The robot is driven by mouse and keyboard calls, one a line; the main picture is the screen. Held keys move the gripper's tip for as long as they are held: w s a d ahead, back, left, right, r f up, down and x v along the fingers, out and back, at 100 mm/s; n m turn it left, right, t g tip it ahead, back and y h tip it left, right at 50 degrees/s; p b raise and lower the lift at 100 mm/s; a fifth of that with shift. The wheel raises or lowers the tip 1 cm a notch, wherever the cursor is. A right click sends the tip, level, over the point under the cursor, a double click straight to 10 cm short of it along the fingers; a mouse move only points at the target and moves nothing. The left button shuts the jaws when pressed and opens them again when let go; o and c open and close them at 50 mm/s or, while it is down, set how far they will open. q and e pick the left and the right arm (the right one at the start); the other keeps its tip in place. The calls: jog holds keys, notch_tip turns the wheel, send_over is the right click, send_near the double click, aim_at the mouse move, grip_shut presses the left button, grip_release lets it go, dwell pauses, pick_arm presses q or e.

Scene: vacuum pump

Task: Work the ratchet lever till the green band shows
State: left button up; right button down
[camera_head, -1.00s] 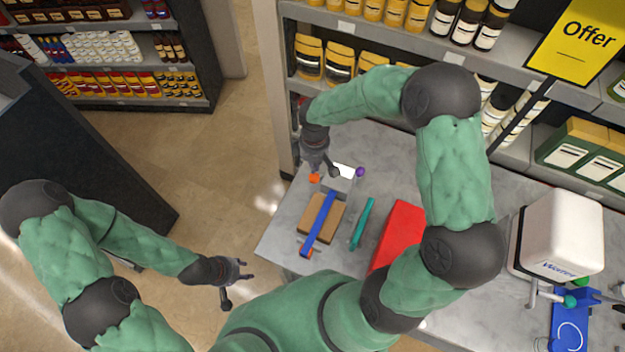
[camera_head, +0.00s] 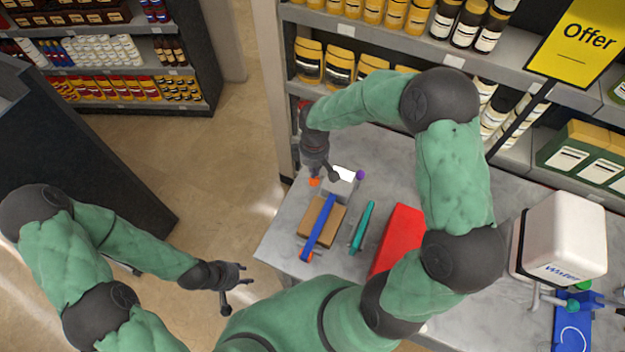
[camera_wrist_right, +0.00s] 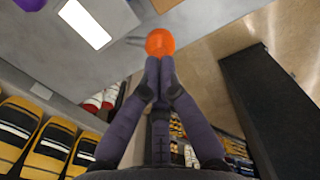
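A grey box with a white top (camera_head: 343,174) stands at the back left of the table, with a purple knob (camera_head: 360,175) at its right. An orange ball knob (camera_head: 314,182) sits at its left; in the right wrist view the knob (camera_wrist_right: 160,42) is on a thin grey rod. My right gripper (camera_head: 322,176) is at the orange knob. In the right wrist view its fingertips (camera_wrist_right: 160,64) are together right against the ball's near side, not around it. My left gripper (camera_head: 245,275) is open and empty, left of the table. I see no green band.
A brown block (camera_head: 312,214) with a blue bar (camera_head: 319,228) across it, a teal bar (camera_head: 362,227) and a red box (camera_head: 396,238) lie nearby. A white machine (camera_head: 558,238) stands at the right. Shelves with jars (camera_head: 309,62) rise behind the table.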

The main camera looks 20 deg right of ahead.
dwell(0.5)
jog(key=shift+s+a+f+b, duration=1)
jog(key=shift+a+f+b, duration=0.2)
jog(key=shift+f+b, duration=2.75)
jog(key=shift+w+d+r+p, duration=0.2)
jog(key=shift+d+r+p, duration=0.05)
jog(key=shift+r+p, duration=1.4)
jog(key=shift+w+d+r+p, duration=0.25)
jog(key=shift+r+p, duration=1.1)
jog(key=shift+r, duration=0.55)
jog(key=shift+w+d+r+p, duration=0.2)
jog(key=shift+d+r+p, duration=0.05)
jog(key=shift+r+p, duration=1.4)
jog(key=shift+r, duration=0.1)
jog(key=shift+s, duration=0.1)
